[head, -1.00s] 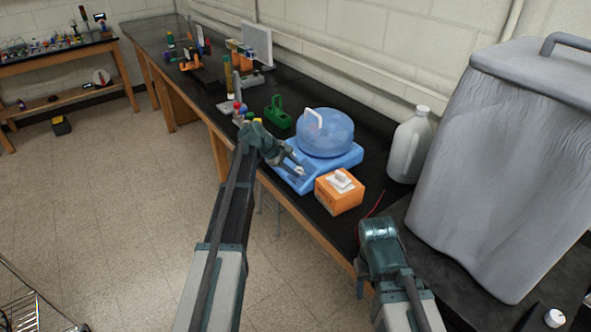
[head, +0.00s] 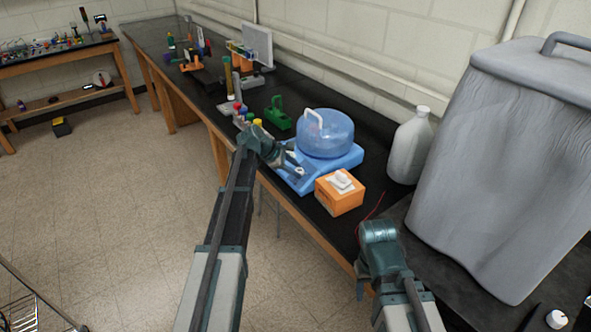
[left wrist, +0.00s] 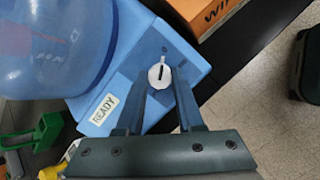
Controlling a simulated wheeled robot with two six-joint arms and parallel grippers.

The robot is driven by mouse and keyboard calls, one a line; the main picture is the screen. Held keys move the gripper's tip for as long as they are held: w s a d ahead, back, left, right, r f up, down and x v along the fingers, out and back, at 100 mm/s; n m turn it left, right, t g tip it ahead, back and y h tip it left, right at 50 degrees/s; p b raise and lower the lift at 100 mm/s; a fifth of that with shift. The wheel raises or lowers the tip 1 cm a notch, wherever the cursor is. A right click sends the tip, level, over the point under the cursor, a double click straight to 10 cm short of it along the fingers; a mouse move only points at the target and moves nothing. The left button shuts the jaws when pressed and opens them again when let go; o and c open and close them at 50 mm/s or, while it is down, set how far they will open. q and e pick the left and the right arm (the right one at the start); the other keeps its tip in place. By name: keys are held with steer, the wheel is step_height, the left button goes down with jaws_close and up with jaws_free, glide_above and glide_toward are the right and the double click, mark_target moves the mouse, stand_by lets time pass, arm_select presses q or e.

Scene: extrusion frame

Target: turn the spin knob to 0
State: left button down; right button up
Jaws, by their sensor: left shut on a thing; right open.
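The spin knob (left wrist: 160,75) is a small white dial with a black pointer line, on the front of a blue machine base (left wrist: 195,62). In the left wrist view the fingers of my left gripper (left wrist: 163,82) are on either side of the knob, shut on it. The head view shows the blue base (head: 345,160) with my left gripper (head: 296,168) at its front left. A "READY" label is beside the knob; I cannot read any scale around it. My right gripper (head: 378,238) is open and apart, in front of the bench edge; its fingertips are mostly hidden.
A clear blue lidded bowl (head: 325,135) sits on the base. An orange box with white tissue (head: 340,192) is close to its right. A green rack (head: 277,112) and coloured-cap tubes are to the left. A white jug (head: 409,147) and big grey container (head: 500,170) stand right.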

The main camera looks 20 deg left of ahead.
arm_select(q)
steer(key=c, duration=0.5)
jaws_free()
steer(key=shift+c, duration=0.2)
steer(key=p+v, duration=1)
steer(key=v, duration=0.4)
